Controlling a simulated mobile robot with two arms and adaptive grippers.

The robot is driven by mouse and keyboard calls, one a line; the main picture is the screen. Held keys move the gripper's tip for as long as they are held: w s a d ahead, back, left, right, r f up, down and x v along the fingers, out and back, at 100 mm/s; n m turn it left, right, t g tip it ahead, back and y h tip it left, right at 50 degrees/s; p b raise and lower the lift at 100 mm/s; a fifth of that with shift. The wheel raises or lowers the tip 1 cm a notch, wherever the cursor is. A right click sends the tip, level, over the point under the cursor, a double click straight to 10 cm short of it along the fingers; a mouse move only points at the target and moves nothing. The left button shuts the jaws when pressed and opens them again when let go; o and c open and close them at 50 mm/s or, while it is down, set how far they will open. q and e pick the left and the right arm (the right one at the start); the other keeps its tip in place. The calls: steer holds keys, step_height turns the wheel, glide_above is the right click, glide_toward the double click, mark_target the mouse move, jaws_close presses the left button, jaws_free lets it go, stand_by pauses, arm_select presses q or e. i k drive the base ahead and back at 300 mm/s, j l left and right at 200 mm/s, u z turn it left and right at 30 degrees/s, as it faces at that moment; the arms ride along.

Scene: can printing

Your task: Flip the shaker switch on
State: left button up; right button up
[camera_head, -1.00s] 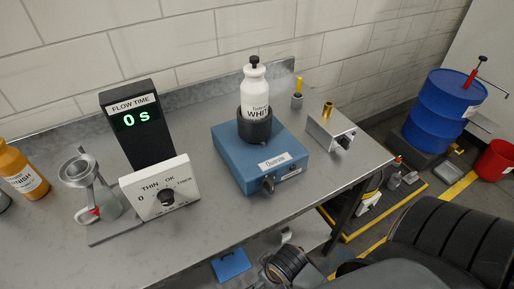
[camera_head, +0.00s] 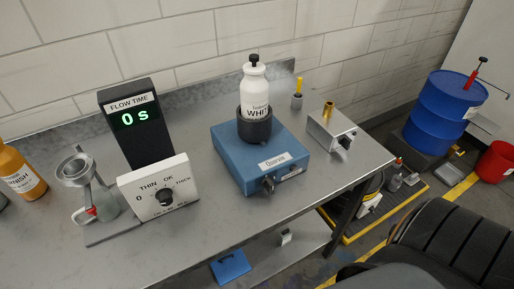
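The shaker is a blue box (camera_head: 235,165) on the grey bench, in the middle of the head view. A dark round cup on its top holds a white bottle (camera_head: 255,88) with a black cap, upright. The shaker switch (camera_head: 268,184) is a small dark lever on the front face, below the white label. Its exact position is too small to tell. Nothing touches the switch or covers it.
A flow time display (camera_head: 130,120) reading 0 s, a white dial box (camera_head: 160,188) and a metal cup stand are to the left. A small grey box (camera_head: 332,132) with a knob stands right of the shaker. A blue drum (camera_head: 446,110) stands on the floor beyond.

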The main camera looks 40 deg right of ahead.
mark_target(268, 182)
steer(key=i+z, duration=0.1)
steer(key=z, duration=0.3)
steer(key=i+z, duration=0.1)
steer(key=z, duration=0.3)
steer(key=i+z, duration=0.1)
steer(key=z, duration=0.3)
